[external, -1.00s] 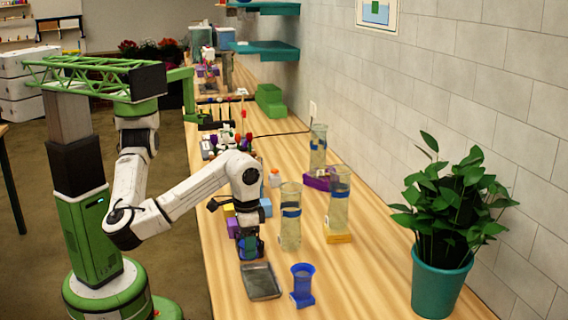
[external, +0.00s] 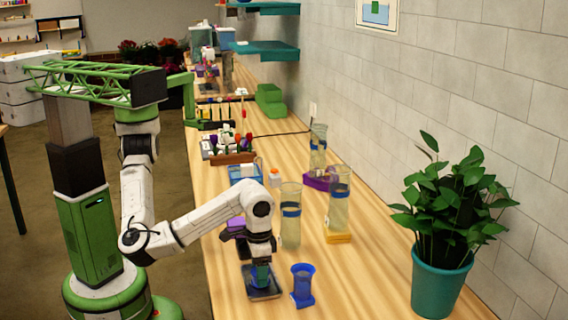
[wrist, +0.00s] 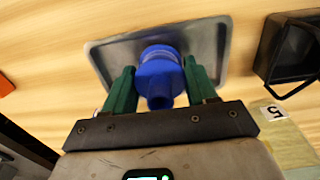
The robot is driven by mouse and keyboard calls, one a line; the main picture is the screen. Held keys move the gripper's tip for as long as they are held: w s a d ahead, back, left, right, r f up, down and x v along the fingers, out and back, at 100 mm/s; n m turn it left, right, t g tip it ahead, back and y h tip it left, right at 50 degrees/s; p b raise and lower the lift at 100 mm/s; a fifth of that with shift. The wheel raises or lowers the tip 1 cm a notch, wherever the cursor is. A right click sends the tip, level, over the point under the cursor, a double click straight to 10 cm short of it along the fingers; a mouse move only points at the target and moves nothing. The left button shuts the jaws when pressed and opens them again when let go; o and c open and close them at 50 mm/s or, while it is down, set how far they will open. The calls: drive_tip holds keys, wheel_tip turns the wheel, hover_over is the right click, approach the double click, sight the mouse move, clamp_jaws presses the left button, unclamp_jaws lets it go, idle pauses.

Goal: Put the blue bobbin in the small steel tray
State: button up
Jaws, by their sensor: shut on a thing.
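The blue bobbin (wrist: 160,72) is between the green fingers of my gripper (wrist: 161,88) in the wrist view, and the gripper is shut on it. The small steel tray (wrist: 212,42) lies on the wooden bench directly beyond the bobbin in that view. In the external view the gripper (external: 261,278) points down over the steel tray (external: 270,295), with the blue bobbin (external: 260,284) at its fingertips. I cannot tell whether the bobbin touches the tray floor.
A blue flared holder (external: 303,285) stands close to the tray's right. Tall glass cylinders with blue bands (external: 290,230) stand behind it. A potted plant (external: 440,270) is at the right. A black container (wrist: 290,48) sits right of the tray in the wrist view.

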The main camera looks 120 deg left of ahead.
drive_tip(key=shift+f, duration=0.15)
drive_tip(key=o, duration=1.1)
wheel_tip(320, 180, up, 12)
drive_tip(key=shift+r+p, duration=0.15)
drive_tip(key=shift+p, duration=0.95)
